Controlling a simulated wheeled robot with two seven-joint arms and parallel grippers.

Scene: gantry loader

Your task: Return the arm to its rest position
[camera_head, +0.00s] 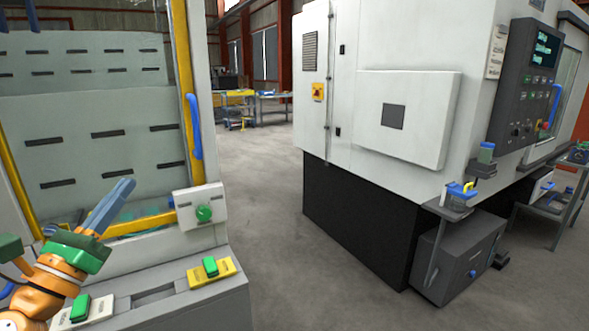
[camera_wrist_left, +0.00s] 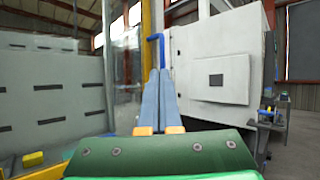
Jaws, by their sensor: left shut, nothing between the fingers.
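My left arm (camera_head: 50,285), orange with a green wrist part, comes in at the lower left of the head view. Its gripper (camera_head: 124,187) has long blue-grey fingers that point up and to the right, in front of the gantry loader's glazed front. In the left wrist view the two fingers (camera_wrist_left: 158,75) lie side by side, shut, with nothing between them. My right gripper is not in view.
The loader's yellow frame (camera_head: 182,80) has a blue handle (camera_head: 195,127). A green button (camera_head: 204,213) sits on a white box, and another green button (camera_head: 210,266) on a yellow plate. A white machine (camera_head: 405,110) stands right. The grey floor (camera_head: 270,220) between is clear.

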